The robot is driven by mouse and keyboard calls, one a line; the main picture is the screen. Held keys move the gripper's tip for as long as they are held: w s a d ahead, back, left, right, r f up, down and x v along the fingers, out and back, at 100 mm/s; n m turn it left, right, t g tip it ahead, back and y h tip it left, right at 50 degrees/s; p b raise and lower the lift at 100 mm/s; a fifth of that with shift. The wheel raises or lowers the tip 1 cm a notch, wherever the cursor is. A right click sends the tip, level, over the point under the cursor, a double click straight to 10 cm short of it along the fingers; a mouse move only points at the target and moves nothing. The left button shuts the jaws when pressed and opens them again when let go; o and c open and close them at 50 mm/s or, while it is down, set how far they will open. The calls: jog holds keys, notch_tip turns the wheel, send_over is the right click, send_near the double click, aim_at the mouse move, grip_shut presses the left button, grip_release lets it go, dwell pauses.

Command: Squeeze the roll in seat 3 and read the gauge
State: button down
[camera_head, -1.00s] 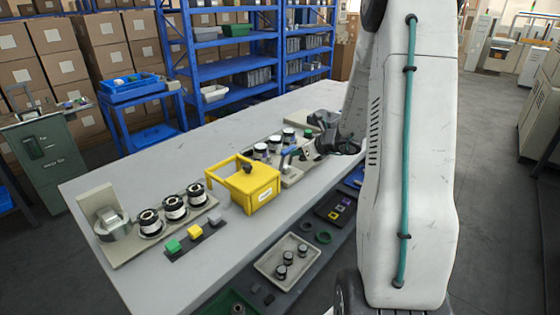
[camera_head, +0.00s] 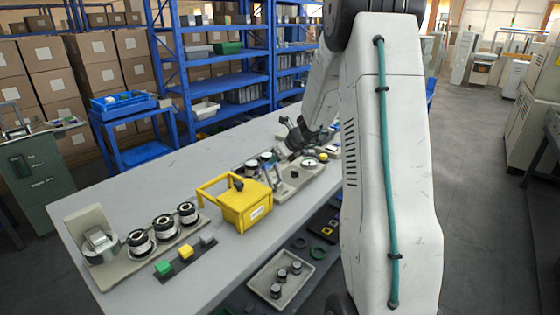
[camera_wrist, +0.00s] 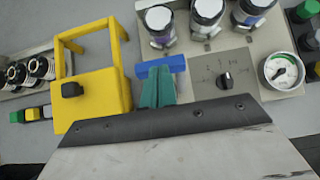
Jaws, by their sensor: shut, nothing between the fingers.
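No seat number is readable, so I cannot tell which is seat 3. The round gauge (camera_wrist: 281,71) has a white face with a green area; its reading is too small to tell. It also shows in the head view (camera_head: 309,162). My gripper (camera_wrist: 158,74) is shut and empty, its teal fingers against or over a blue bar (camera_wrist: 172,64) in front of the left roll; contact is unclear.
A black knob (camera_wrist: 225,80) sits between the bar and the gauge. A yellow box with a raised frame (camera_head: 248,205) stands left of the fixture. Farther left are several black-and-white rolls (camera_head: 164,228) and coloured blocks (camera_head: 186,252).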

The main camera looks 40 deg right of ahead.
jog(key=shift+w, duration=0.25)
dwell(0.4)
jog(key=shift+s, duration=0.1)
jog(key=w+r+v, duration=0.1)
jog(key=v, duration=1.2)
jog(key=shift+w+a+r, duration=0.1)
jog(key=shift+w+a, duration=0.05)
